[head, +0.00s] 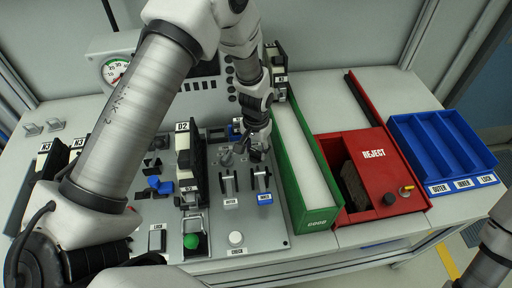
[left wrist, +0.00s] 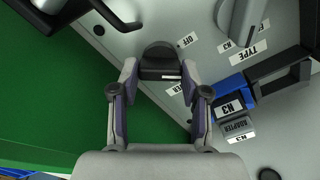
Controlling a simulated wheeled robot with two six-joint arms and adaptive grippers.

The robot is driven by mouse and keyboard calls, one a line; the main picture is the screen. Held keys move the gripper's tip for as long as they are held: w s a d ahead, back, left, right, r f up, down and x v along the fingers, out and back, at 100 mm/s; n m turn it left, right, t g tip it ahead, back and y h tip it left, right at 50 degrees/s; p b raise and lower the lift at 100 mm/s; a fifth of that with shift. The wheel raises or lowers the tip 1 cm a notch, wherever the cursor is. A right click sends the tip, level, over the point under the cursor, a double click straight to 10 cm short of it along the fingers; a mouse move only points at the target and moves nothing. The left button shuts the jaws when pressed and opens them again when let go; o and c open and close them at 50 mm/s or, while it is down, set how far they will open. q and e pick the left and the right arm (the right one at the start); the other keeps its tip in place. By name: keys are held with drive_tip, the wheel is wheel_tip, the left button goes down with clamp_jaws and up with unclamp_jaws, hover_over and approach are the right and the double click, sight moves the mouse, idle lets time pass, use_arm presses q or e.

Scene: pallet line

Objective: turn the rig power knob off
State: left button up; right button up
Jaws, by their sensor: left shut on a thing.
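The power knob (left wrist: 160,62) is black and round with a small white mark on its near edge, and it sits on the grey rig panel. My left gripper (left wrist: 159,82) has a fingertip on each side of the knob and is shut on it. An OFF label (left wrist: 187,40) lies to the right of the knob in the left wrist view. Another label beside the knob is partly hidden by my finger. In the head view my left gripper (head: 257,152) points down at the panel beside the green bin, and it mostly hides the knob. My right gripper is out of view.
A green GOOD bin (head: 318,216) stands close to the right of my left gripper. Beyond it are a red REJECT box (head: 373,153) and a blue three-slot tray (head: 440,150). Levers, blocks and a green button (head: 191,241) crowd the panel to the left.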

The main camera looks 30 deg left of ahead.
sight(256, 151)
use_arm(q)
drive_tip(key=n, duration=0.3)
drive_tip(key=shift+s+f+n, duration=0.15)
drive_tip(key=shift+n, duration=0.15)
drive_tip(key=shift+n+p, duration=0.3)
drive_tip(key=shift+n, duration=1.7)
drive_tip(key=o, duration=1.1)
drive_tip(key=shift+o, duration=0.2)
drive_tip(key=shift+r, duration=0.45)
wheel_tip(256, 151, up, 11)
drive_tip(key=shift+w, duration=0.2)
